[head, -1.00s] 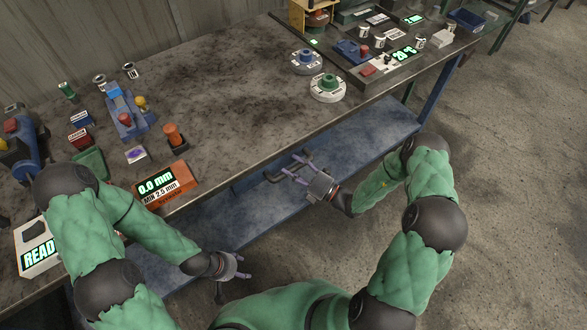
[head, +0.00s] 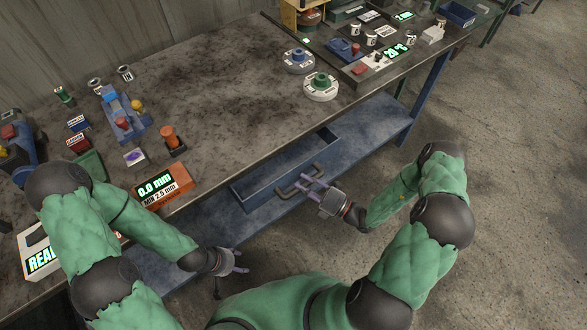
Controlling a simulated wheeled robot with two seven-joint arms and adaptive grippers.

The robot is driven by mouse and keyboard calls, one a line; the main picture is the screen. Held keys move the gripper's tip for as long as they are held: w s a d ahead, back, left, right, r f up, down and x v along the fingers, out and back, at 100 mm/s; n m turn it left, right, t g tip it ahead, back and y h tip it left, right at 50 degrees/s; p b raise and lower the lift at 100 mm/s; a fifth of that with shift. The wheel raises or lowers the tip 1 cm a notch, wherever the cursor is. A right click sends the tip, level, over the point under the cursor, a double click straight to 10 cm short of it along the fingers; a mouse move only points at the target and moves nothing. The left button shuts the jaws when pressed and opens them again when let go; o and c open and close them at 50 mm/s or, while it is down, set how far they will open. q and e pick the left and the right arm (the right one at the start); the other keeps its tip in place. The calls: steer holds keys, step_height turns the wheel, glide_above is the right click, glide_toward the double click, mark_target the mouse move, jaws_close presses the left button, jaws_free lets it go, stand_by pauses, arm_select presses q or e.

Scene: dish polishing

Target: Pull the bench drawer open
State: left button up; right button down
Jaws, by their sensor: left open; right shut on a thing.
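The blue bench drawer (head: 262,187) stands partly out from under the bench top, and a strip of its inside shows. Its dark handle (head: 284,191) is on the drawer's front. My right gripper (head: 308,182) is shut on the handle, with its fingers around the bar near its right end. My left gripper (head: 236,261) is open and empty, low in front of the bench and apart from the drawer. The drawer's left end is partly hard to make out under the bench edge.
The bench top (head: 220,90) has a wide clear middle. A blue lower shelf (head: 375,135) runs below. The floor at right is free.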

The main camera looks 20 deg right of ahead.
steer(key=s+d+p, duration=0.2)
steer(key=s+d, duration=0.3)
steer(key=s, duration=0.8)
steer(key=shift+s, duration=0.15)
steer(key=shift+f, duration=0.1)
steer(key=c, duration=0.9)
jaws_free()
steer(key=v, duration=1.2)
